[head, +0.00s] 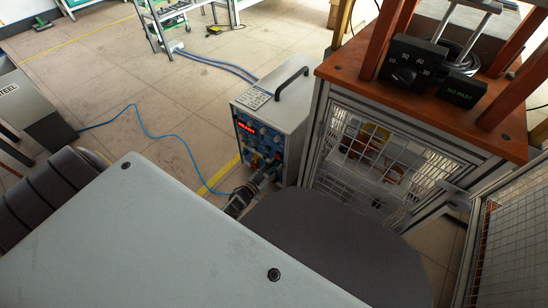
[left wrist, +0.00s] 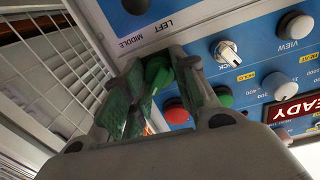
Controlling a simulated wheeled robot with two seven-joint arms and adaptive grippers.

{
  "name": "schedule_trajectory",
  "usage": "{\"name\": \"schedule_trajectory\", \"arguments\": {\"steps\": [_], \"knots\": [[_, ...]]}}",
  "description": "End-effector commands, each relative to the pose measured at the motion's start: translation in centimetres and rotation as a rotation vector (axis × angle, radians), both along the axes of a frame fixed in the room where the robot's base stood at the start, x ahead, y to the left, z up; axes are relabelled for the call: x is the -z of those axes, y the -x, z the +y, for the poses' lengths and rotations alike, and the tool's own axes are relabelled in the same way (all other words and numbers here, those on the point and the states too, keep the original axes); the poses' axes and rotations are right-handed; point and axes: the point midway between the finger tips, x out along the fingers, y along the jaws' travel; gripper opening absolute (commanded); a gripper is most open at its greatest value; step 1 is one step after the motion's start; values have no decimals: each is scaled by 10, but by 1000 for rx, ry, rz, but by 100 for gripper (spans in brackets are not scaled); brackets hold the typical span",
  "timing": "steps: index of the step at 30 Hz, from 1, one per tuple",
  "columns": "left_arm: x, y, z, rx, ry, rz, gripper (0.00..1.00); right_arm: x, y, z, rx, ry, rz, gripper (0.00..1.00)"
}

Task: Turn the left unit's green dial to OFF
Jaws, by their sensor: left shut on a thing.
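The heater unit (head: 285,108) is a grey box with a blue front panel and a lit red display (head: 246,127), standing on the floor left of the orange-topped cabinet. My left gripper (head: 262,172) is at the lower part of this panel. In the left wrist view my left gripper (left wrist: 160,82) is shut on the green dial (left wrist: 157,71), with a finger on each side of it. The fingers hide part of the dial, and I cannot read its setting. The panel near it is labelled LEFT and MIDDLE. My right gripper is not in view.
A display (left wrist: 296,112) ends in "ADY". The caged cabinet (head: 455,120) stands right of the unit. A blue cable (head: 150,122) lies on open floor.

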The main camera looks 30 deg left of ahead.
Motion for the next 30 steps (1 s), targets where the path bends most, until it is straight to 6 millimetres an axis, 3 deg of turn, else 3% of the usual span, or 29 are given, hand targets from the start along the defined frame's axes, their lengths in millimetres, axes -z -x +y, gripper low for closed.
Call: {"name": "schedule_trajectory", "arguments": {"steps": [17, 30], "knots": [[0, 0, 0, 2, 95, 7, 4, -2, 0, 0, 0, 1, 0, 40], [0, 0, 1, 2, 438, 34, 4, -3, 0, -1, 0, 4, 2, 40]]}}
